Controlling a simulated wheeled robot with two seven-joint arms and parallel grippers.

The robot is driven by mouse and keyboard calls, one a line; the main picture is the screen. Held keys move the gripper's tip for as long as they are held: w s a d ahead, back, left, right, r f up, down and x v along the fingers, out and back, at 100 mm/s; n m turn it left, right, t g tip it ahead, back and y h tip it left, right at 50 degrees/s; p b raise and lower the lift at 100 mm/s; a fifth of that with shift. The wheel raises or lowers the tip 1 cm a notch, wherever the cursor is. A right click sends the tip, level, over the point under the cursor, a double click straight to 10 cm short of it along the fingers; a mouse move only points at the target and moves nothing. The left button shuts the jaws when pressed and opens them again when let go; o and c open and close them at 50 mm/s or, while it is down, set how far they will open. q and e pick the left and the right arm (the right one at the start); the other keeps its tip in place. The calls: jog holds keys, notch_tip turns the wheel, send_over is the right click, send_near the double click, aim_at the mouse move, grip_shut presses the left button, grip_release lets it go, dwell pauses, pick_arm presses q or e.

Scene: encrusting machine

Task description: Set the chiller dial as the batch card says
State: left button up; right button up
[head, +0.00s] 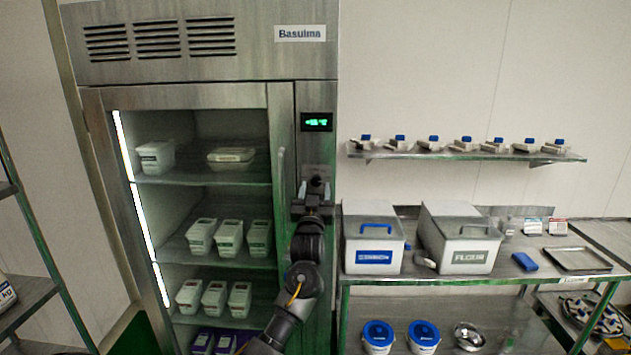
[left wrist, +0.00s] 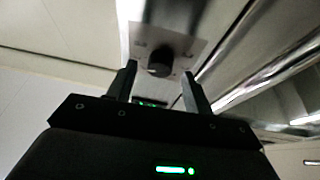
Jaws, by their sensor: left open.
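The chiller (head: 205,68) is a tall steel cabinet with a glass door and the name "Basuima" on top. A small green-lit display (head: 317,122) is on its right-hand panel; its digits are too small to read. The dark round dial (left wrist: 159,62) sits on a pale plate below the display. My left gripper (head: 314,190) is at that panel and mostly covers the dial in the head view. In the left wrist view its two fingers are open, with the dial between and just beyond the tips; contact cannot be told. My right gripper is out of view.
A vertical door handle (head: 281,200) runs close left of my left gripper. Right of the chiller, a steel table holds two bins, one marked flour (head: 468,258), and two small printed cards (head: 532,227), unreadable here. A wall shelf (head: 470,154) carries several blue-topped items.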

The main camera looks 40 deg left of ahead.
pick_arm(q)
jog(key=shift+w+a+r, duration=0.25)
jog(key=shift+w+a, duration=0.05)
jog(key=shift+w, duration=0.15)
